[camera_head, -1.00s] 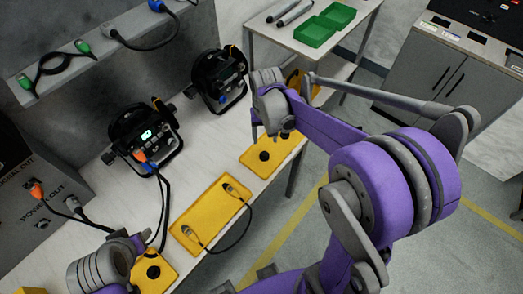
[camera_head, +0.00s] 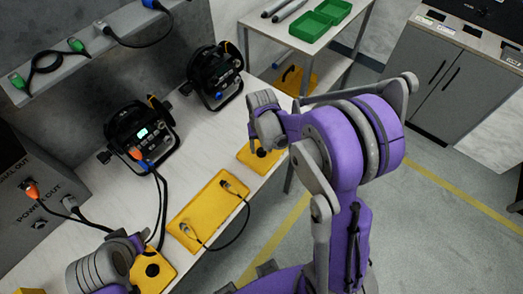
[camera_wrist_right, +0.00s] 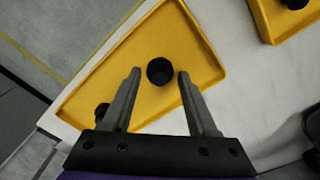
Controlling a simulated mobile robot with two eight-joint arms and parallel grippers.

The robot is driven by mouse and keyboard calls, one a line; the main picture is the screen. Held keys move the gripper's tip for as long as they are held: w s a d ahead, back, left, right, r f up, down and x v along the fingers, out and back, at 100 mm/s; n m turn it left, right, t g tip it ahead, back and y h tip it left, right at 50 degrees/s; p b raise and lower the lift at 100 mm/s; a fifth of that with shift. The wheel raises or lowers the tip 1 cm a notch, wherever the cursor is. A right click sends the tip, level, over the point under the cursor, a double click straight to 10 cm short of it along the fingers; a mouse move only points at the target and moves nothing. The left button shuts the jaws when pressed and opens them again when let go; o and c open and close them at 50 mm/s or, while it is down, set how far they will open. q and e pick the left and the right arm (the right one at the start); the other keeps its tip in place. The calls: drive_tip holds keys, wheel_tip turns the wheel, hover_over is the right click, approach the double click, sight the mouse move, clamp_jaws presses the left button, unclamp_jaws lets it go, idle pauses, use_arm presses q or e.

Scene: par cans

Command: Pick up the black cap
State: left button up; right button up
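A round black cap (camera_wrist_right: 160,71) stands on a yellow tray (camera_wrist_right: 190,50) in the right wrist view. My right gripper (camera_wrist_right: 158,76) is open above this tray, with the cap showing between and just beyond its fingertips; no contact is visible. A second small black piece (camera_wrist_right: 102,111) shows beside the left finger. In the head view my right gripper (camera_head: 256,142) hangs over the tray (camera_head: 245,156) and partly hides it. My left gripper (camera_head: 138,243) is at the lower left, beside another yellow tray (camera_head: 165,281) with a black cap (camera_head: 152,270); its fingers are unclear.
A yellow tray with a cable (camera_head: 205,205) lies between the two arms. Two black par cans (camera_head: 140,130) (camera_head: 215,75) stand behind on the white table (camera_head: 100,200). Green bins (camera_head: 318,22) sit on a side table. Open floor lies right of the table.

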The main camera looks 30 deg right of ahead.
sight(261, 150)
clamp_jaws()
wheel_tip(261, 150, up, 10)
drive_tip(key=shift+p, duration=0.3)
idle(0.4)
